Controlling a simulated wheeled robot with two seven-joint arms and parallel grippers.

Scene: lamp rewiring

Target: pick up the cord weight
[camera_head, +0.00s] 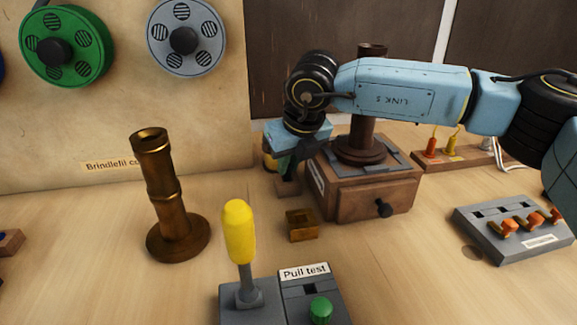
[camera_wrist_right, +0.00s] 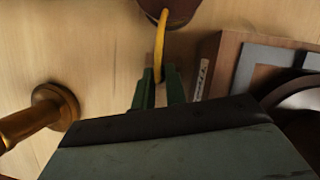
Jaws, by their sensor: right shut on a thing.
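The cord weight (camera_wrist_right: 174,10) shows at the top edge of the right wrist view as a reddish-brown body with a yellow loop (camera_wrist_right: 159,45). My right gripper (camera_wrist_right: 158,80) has its green fingers on the loop, one on each side, and is shut on it. In the head view the right gripper (camera_head: 287,170) points down just left of the wooden box. A small brown piece (camera_head: 287,187) shows under its fingers there; the loop cannot be made out. Whether the weight touches the table is unclear. My left gripper is not in view.
The wooden box (camera_head: 375,195) with a dark post stands close on the right. A brass column (camera_head: 160,190) stands to the left. A small brass block (camera_head: 302,225), the pull test unit (camera_head: 312,290) and a yellow-handled lever (camera_head: 239,235) are in front. A grey switch panel (camera_head: 510,235) lies right.

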